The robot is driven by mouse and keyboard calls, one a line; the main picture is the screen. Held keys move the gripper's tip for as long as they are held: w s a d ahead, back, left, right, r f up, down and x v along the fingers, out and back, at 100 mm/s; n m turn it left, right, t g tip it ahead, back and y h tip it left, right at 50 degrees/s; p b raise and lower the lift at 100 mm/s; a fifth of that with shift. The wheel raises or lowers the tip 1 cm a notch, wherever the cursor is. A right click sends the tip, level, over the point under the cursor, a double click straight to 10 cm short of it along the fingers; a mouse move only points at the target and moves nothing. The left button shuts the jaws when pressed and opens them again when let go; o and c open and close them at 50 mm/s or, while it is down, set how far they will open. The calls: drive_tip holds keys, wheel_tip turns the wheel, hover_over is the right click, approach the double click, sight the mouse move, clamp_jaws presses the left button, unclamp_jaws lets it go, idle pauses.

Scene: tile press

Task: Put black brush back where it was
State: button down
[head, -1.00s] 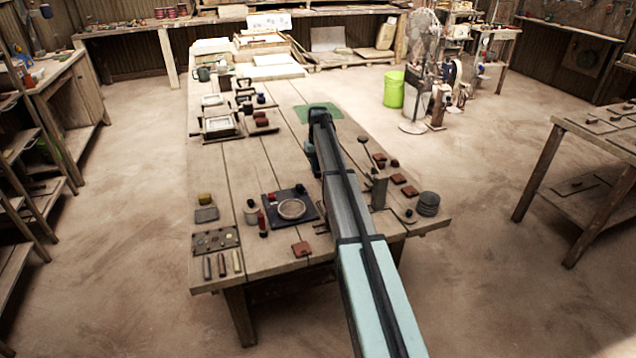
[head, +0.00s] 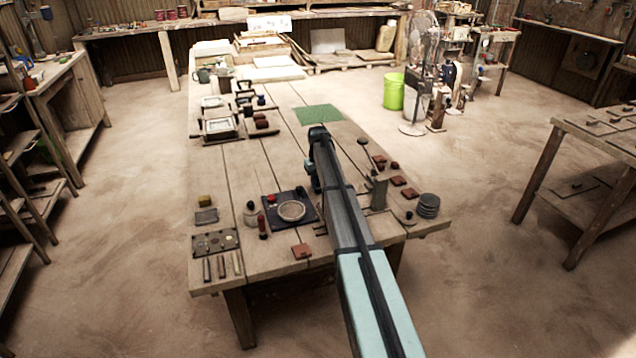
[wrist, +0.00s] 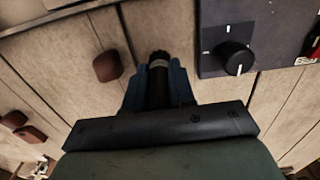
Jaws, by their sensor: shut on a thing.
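The black brush (wrist: 158,72), a dark handle with a pale band and dark tip, is held between the blue fingers of my gripper (wrist: 158,86) in the wrist view. Its lower end is partly hidden by the gripper. In the head view my gripper (head: 311,176) hangs over the middle of the table, just beyond the dark hot-plate-like unit (head: 304,194); the brush cannot be made out there. Bare planks show beneath the brush in the wrist view, and I cannot tell whether it touches them.
In the wrist view the dark unit with a knob (wrist: 237,58) is close on the right, and a red-brown tile (wrist: 107,66) lies to the left. A green mat (head: 319,114) lies beyond my arm. Planks left of my gripper are clear (head: 250,165).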

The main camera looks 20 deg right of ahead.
drive_tip(key=c, duration=1)
unclamp_jaws()
drive_tip(key=shift+o, duration=0.2)
wheel_tip(320, 180, up, 12)
drive_tip(key=shift+r, duration=0.15)
drive_tip(key=shift+o, duration=0.4)
